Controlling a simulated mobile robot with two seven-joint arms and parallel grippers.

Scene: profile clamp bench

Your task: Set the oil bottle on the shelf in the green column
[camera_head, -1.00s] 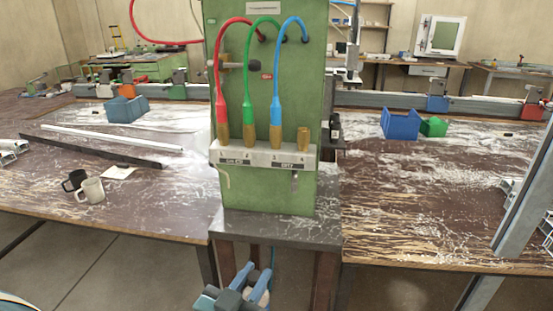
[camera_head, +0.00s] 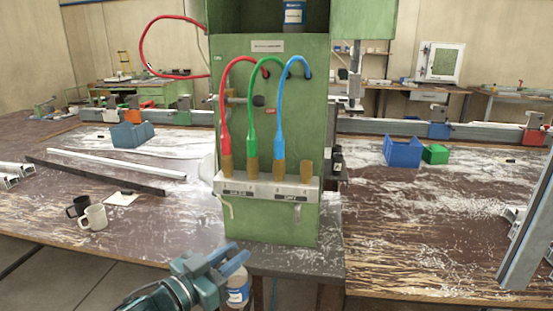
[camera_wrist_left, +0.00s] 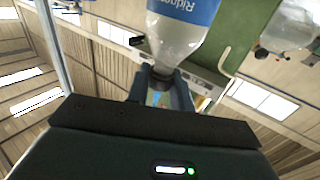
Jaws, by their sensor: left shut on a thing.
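My left gripper (camera_head: 238,259) is low in the head view, in front of the green column (camera_head: 268,215). It is shut on the oil bottle (camera_head: 238,297), a clear bottle with a blue label. In the left wrist view its fingers close around the dark cap and neck, and the bottle's body (camera_wrist_left: 180,35) shows above them. The shelf is a dark opening (camera_head: 260,15) at the top of the column, partly cut off by the picture's edge. Another blue-labelled bottle (camera_head: 293,14) stands in it. My right gripper is not in view.
Red, green and blue hoses (camera_head: 251,110) arch out from the column's front above a pale bracket (camera_head: 265,188). A green panel (camera_head: 363,20) juts out at the upper right. Two mugs (camera_head: 95,217) stand on the left table; a blue bin (camera_head: 403,151) stands on the right one.

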